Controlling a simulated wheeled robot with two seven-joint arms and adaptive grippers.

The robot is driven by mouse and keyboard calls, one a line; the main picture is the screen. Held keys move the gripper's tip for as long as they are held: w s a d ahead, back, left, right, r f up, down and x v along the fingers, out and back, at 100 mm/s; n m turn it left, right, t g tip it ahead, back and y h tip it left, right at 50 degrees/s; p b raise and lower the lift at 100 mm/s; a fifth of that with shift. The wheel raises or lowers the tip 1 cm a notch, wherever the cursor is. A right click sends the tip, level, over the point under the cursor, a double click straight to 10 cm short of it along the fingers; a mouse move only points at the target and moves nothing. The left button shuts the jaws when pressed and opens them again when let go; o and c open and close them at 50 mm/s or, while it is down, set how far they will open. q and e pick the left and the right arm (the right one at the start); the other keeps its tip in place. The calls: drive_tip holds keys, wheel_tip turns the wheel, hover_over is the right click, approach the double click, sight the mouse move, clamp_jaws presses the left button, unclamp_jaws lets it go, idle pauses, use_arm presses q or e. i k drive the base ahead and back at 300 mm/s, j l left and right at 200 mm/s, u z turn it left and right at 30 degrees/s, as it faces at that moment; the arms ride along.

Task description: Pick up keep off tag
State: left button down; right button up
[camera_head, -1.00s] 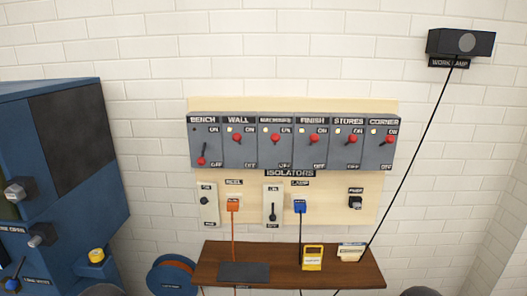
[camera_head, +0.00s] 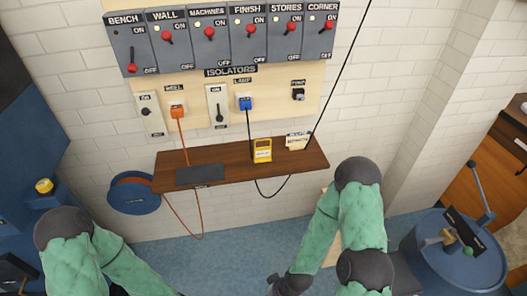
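A small yellow tag-like item (camera_head: 262,150) with a pale panel stands on the brown wall shelf (camera_head: 220,168). A pale card stack (camera_head: 298,141) with dark lettering stands to its right; the writing on both is too small to read, so I cannot tell which is the keep off tag. My green left arm comes in at the lower left and my green right arm at lower centre right. Neither arm touches the shelf.
A dark mat (camera_head: 200,175) lies on the shelf's left. Orange and black cords hang from the isolator board (camera_head: 190,75) past the shelf. A blue reel (camera_head: 133,193) is at left. A blue round machine (camera_head: 455,255) and wooden cabinet (camera_head: 500,165) stand at right.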

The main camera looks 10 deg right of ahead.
sight(262, 154)
drive_tip(key=i+l, duration=0.15)
drive_tip(key=l, duration=0.2)
drive_tip(key=i+l, duration=0.15)
drive_tip(key=l, duration=0.15)
drive_tip(key=i+l, duration=0.15)
drive_tip(key=l, duration=0.2)
drive_tip(key=i+l, duration=0.15)
drive_tip(key=l, duration=0.15)
drive_tip(key=u, duration=0.05)
